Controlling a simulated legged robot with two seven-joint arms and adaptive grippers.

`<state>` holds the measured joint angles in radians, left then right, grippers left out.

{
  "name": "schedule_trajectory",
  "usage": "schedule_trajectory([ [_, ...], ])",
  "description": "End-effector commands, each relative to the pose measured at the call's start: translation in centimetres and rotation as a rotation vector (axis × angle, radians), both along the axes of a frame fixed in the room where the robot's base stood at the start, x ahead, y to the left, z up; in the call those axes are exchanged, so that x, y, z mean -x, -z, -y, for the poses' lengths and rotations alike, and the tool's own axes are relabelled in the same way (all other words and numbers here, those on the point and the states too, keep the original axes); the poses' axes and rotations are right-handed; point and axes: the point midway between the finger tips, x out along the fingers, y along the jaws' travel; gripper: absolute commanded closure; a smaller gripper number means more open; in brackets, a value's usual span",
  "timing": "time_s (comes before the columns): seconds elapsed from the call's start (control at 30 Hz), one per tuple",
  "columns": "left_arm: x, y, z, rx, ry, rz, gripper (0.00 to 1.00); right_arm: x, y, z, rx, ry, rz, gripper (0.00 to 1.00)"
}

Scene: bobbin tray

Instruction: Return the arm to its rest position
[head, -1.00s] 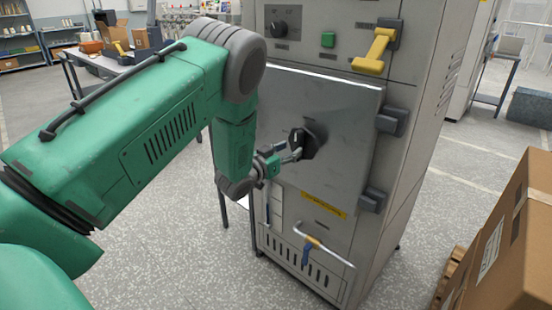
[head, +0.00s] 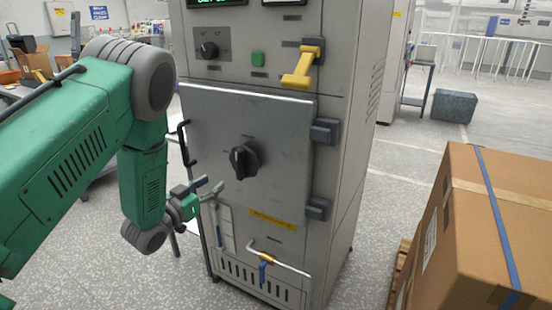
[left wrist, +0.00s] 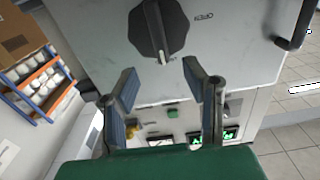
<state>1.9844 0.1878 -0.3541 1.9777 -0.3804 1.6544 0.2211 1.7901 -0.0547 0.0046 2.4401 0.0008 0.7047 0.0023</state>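My left arm comes in from the left in the head view, and its left gripper (head: 209,192) is in front of the lower left part of the grey cabinet door (head: 285,130). The fingers are spread and empty, apart from the black rotary knob (head: 244,160), which is up and to the right of them. In the left wrist view the open fingers (left wrist: 163,100) have a gap between them, and the knob (left wrist: 157,28) lies beyond the gap with the word OPEN beside it. The door looks closed. My right gripper is in neither view.
A yellow handle (head: 303,68) and a green button (head: 258,58) are above the door. A pipe with a blue valve lever (head: 263,270) is below it. A strapped cardboard box (head: 480,230) stands at the right. Open floor (head: 385,200) lies between box and cabinet.

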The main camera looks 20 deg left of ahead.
Motion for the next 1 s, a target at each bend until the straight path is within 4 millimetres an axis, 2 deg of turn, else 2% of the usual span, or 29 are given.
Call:
schedule_trajectory([
  [0.17, 0.2, 0.6, 0.3, 0.001, -0.003, -0.020, 0.60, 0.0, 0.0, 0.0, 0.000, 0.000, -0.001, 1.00],
  [0.27, 1.2, 3.2, 1.4, 0.005, -0.023, -0.116, 0.60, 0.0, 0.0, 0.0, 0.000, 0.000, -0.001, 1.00],
  [0.37, 3.8, 8.0, 3.6, 0.007, -0.051, -0.300, 0.60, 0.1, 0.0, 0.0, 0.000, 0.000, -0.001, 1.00],
  [0.4, 5.4, 10.2, 4.6, 0.006, -0.064, -0.393, 0.60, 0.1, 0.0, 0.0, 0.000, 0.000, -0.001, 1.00],
  [0.47, 8.3, 13.4, 6.4, 0.001, -0.076, -0.539, 0.60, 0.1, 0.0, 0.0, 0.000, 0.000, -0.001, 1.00],
  [0.5, 10.5, 15.4, 7.5, -0.004, -0.083, -0.636, 0.60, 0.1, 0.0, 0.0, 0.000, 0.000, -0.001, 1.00],
  [0.57, 14.0, 17.9, 9.1, -0.013, -0.087, -0.778, 0.60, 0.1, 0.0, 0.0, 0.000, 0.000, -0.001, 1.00],
  [0.6, 16.5, 19.3, 10.1, -0.019, -0.086, -0.873, 0.60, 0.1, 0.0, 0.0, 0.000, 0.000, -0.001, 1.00],
  [0.7, 23.0, 21.9, 12.4, -0.039, -0.077, -1.094, 0.60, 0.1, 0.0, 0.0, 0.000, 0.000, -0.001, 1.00],
  [0.83, 30.1, 23.3, 14.5, -0.067, -0.058, -1.325, 0.60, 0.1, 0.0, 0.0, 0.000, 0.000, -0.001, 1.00],
  [0.9, 32.8, 23.4, 15.2, -0.078, -0.048, -1.410, 0.60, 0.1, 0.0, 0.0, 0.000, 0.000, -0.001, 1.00],
  [1.0, 35.2, 23.4, 15.8, -0.089, -0.039, -1.485, 0.60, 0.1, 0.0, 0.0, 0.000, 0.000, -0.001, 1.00],
])
